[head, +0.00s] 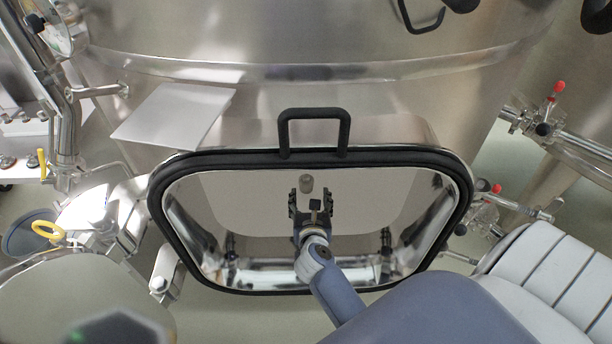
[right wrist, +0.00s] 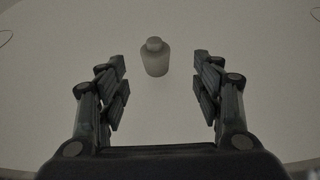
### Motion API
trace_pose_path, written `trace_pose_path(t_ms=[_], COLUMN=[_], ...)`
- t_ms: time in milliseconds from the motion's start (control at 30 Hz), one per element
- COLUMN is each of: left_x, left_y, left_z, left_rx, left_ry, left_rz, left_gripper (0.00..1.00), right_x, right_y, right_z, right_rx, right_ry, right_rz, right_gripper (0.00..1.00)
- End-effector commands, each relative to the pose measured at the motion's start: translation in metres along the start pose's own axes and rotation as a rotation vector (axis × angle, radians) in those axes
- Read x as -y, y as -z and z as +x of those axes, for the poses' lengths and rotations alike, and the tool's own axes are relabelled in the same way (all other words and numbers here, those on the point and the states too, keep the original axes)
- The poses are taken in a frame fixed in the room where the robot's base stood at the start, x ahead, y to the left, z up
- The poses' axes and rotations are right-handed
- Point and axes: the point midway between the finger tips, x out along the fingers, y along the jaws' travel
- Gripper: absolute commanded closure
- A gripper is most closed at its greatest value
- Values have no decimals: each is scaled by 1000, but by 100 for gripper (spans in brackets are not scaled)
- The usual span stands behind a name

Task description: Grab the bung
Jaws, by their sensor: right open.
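The bung (head: 306,183) is a small grey stopper inside the steel vat, seen through its open hatch in the head view. In the right wrist view the bung (right wrist: 155,57) stands upright on a pale floor, with a narrower knob on top. My right gripper (head: 310,200) reaches in through the hatch. In the right wrist view its fingers (right wrist: 161,80) are spread wide and empty. The bung is just beyond the fingertips, roughly centred between them and not touched. My left gripper is in neither view.
The hatch's black-edged rim (head: 312,155) surrounds my right arm, with a black handle (head: 314,115) at its top. Pipes with red-knobbed valves (head: 557,90) stand at right. Pipes and a yellow-handled valve (head: 43,165) are at left. The vat floor around the bung looks clear.

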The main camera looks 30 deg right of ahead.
Motion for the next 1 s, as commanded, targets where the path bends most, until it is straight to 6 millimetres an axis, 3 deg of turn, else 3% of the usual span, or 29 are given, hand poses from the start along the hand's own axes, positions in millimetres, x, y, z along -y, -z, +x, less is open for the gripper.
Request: trace_pose_path(t_ms=[200,333,467,733,1000], left_x=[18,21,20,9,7], left_y=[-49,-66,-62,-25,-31], left_z=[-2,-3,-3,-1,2], left_rx=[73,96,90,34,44], left_ry=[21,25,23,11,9], left_rz=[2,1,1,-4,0], left_gripper=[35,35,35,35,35], right_x=[0,0,0,-7,-7], right_y=[0,-1,-2,-14,-12], right_z=[34,48,54,86,104], right_rx=[-2,-1,-1,0,-2], right_ry=[3,3,3,3,2], right_rz=[4,3,2,1,2], right_gripper=[40,40,40,40,40])
